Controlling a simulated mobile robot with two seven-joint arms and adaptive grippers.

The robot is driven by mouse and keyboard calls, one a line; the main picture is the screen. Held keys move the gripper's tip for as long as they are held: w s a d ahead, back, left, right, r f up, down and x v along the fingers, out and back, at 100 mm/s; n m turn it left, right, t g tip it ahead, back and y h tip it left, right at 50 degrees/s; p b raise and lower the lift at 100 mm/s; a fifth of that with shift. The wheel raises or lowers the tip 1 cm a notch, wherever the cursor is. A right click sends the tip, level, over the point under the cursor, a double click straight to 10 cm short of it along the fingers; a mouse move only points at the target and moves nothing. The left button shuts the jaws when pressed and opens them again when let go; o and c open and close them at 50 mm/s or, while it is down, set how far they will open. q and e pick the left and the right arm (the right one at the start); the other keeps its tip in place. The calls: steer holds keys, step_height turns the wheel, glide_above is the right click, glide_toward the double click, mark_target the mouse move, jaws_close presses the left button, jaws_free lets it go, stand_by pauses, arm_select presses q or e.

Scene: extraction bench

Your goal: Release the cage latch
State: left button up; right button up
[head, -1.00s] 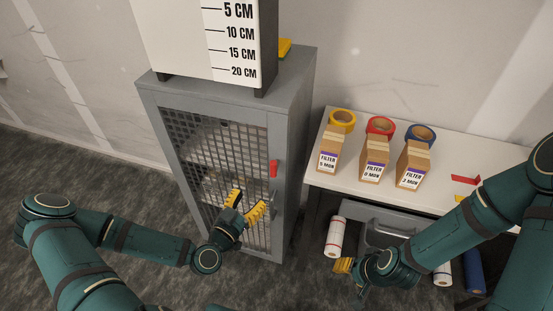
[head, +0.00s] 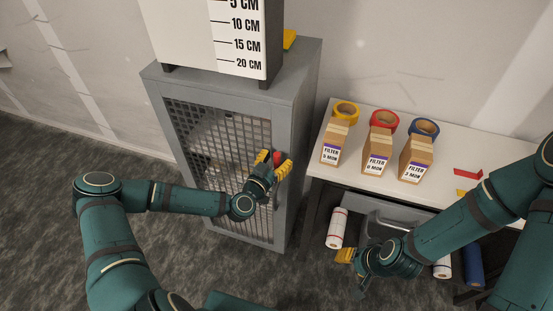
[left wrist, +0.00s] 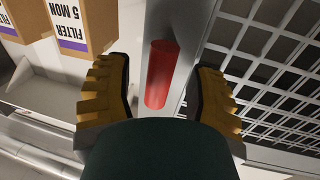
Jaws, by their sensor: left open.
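The grey cage cabinet (head: 300,100) with a mesh door (head: 190,125) stands at the left of the bench. Its red latch handle (head: 277,157) is on the right side of the door, partly hidden by my left gripper. In the left wrist view the red latch (left wrist: 161,74) stands between the two yellow fingers, with a gap on each side. My left gripper (head: 270,164) is open around the latch and does not visibly touch it. My right gripper (head: 350,258) hangs low in front of the drawer; its finger opening is not clear.
A white bench (head: 345,170) at the right holds boxed filters (head: 377,158) and red, yellow and blue tape rolls (head: 384,122). A grey drawer (head: 375,215) is under it, with white rolls (head: 337,228) below. A scale board (head: 240,40) stands on the cabinet.

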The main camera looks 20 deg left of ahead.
arm_select(q)
jaws_close()
